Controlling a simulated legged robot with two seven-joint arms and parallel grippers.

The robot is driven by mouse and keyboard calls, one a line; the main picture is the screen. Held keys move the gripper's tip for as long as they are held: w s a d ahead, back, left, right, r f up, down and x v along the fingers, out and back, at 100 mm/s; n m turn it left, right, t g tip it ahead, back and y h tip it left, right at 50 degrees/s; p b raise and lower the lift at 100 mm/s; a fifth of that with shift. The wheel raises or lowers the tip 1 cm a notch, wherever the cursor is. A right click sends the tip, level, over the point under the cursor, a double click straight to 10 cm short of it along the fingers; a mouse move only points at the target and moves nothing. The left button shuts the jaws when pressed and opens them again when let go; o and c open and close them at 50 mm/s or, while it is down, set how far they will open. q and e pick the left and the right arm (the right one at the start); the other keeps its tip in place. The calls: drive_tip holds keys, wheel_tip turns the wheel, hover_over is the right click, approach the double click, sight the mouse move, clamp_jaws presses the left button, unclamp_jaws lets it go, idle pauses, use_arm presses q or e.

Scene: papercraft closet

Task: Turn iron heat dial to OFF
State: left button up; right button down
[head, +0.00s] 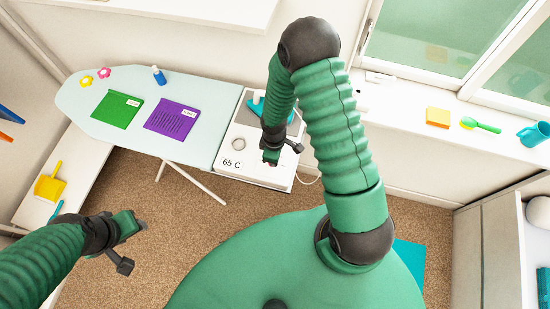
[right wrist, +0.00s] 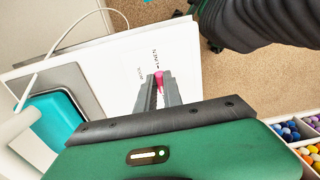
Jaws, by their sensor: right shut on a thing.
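The white iron station (head: 232,140) stands at the right end of the ironing board, with "65 C" on its front. The teal iron (head: 256,104) rests on its grey pad, partly hidden behind my right arm; it also shows in the right wrist view (right wrist: 55,115). The heat dial (right wrist: 159,80) shows as a small pink knob between my right fingertips, near the printed word "LINEN". My right gripper (right wrist: 159,88) is shut on it; in the head view the gripper (head: 271,158) is over the station's front. My left gripper (head: 140,224) hangs empty over the carpet; its jaw gap is unclear.
The pale ironing board (head: 180,85) carries a green cloth (head: 117,108), a purple cloth (head: 171,120) and a blue bottle (head: 159,75). A windowsill (head: 400,100) with a sponge and brush runs right. A cord (right wrist: 75,25) curves beside the station.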

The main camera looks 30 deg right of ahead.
drive_tip(key=c, duration=1.7)
unclamp_jaws()
drive_tip(key=shift+w+a, duration=0.15)
drive_tip(key=shift+w, duration=0.15)
drive_tip(key=shift+c, duration=0.2)
drive_tip(key=shift+o, duration=1.2)
use_arm(q)
drive_tip(key=shift+w+a+f, duration=0.1)
drive_tip(key=shift+w, duration=0.2)
use_arm(e)
drive_tip(key=shift+s, duration=0.1)
drive_tip(key=shift+r, duration=0.2)
use_arm(q)
drive_tip(key=shift+s+r+p, duration=0.15)
drive_tip(key=shift+r+p, duration=0.15)
drive_tip(key=shift+r, duration=0.05)
use_arm(e)
wheel_tip(320, 180, up, 16)
drive_tip(key=shift+r, duration=0.15)
